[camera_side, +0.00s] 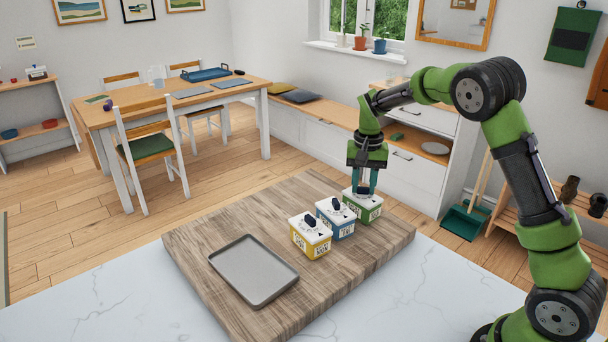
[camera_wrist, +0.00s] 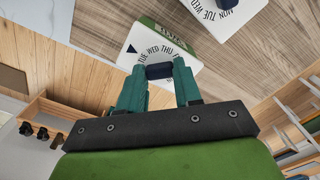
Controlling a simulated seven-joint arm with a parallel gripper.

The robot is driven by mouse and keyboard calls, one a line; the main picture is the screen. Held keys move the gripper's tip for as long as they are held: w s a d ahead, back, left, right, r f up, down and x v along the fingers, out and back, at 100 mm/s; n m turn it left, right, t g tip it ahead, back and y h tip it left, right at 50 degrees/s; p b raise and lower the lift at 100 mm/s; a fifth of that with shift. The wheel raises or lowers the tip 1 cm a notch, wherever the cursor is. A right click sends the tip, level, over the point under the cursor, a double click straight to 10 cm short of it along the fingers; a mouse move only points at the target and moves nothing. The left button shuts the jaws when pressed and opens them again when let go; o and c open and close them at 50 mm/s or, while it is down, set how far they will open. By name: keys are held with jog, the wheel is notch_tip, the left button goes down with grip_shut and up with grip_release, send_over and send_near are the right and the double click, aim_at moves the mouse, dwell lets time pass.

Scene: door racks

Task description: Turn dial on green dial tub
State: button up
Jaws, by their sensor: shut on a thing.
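The green dial tub (camera_side: 362,209) stands at the right end of a row of tubs on the wooden board. It has a white lid with day names around a dark dial; the lid also shows in the wrist view (camera_wrist: 150,35). My gripper (camera_side: 364,189) points down over this tub. In the wrist view my gripper (camera_wrist: 160,72) has its two teal fingers on either side of the dark dial knob (camera_wrist: 159,71), shut on it. A black triangle mark shows on the lid left of the day names.
A blue tub (camera_side: 335,222) and a yellow tub (camera_side: 311,240) with dark dials stand left of the green one. A grey tray (camera_side: 253,270) lies on the wooden board (camera_side: 205,225). Board space behind the tray is clear.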

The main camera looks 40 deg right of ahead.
aim_at(363, 187)
jog(key=o, duration=1.1)
jog(key=shift+c, duration=0.2)
notch_tip(363, 187, up, 17)
